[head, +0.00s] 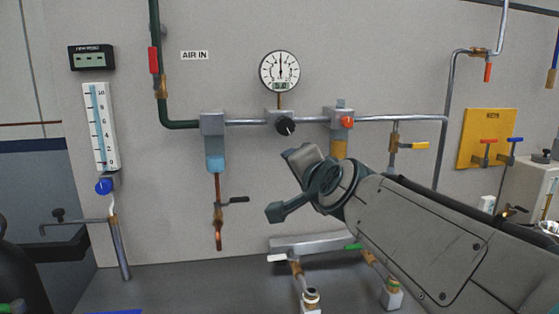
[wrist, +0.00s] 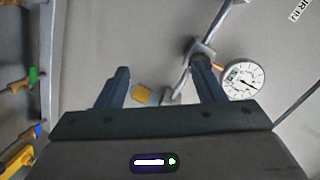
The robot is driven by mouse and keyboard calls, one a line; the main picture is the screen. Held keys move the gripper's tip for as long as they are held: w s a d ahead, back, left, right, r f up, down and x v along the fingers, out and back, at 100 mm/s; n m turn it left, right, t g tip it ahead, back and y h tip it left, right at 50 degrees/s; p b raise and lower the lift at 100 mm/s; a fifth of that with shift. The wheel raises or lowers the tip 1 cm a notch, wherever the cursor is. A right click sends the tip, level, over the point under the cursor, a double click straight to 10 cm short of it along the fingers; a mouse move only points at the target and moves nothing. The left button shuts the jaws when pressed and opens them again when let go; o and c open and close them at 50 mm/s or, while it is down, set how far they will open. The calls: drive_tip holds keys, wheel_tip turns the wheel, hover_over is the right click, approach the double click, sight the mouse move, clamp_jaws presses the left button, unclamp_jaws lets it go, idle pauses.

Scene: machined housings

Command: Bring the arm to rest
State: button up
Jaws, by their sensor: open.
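My gripper (head: 280,184) is at the end of my arm, which reaches in from the lower right in the head view. Its two fingers are spread apart with nothing between them. It is in front of the grey wall, below the pipe run in the picture. In the wrist view my gripper (wrist: 160,68) shows both dark fingers apart, with the wall and pipe beyond them. The distance from the fingers to the wall fittings is hard to tell.
A round gauge (head: 280,71) sits above a black knob (head: 285,126) on the pipe. A filter bowl (head: 215,150) hangs left of my gripper. Below are valves with white (head: 277,258) and green (head: 353,246) handles. A yellow key board (head: 478,138) is at right.

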drive_tip(key=s+d+f+n+g+h+p, duration=0.1)
drive_tip(key=s+d+f+n+g, duration=0.2)
drive_tip(key=s+f, duration=0.4)
drive_tip(key=s+d+f+n+g+h+p, duration=0.1)
drive_tip(key=s+d+f+n+g+p, duration=0.1)
drive_tip(key=s+f+g, duration=0.3)
drive_tip(key=s+d+f+n+g+h+p, duration=0.1)
drive_tip(key=s+d+f+n+g, duration=0.3)
drive_tip(key=s+f, duration=0.5)
drive_tip(key=shift+s+d+f+h+p, duration=0.15)
drive_tip(key=shift+d+f+h+p, duration=0.2)
drive_tip(key=shift+f+p, duration=0.3)
drive_tip(key=shift+r, duration=0.15)
idle(1.9)
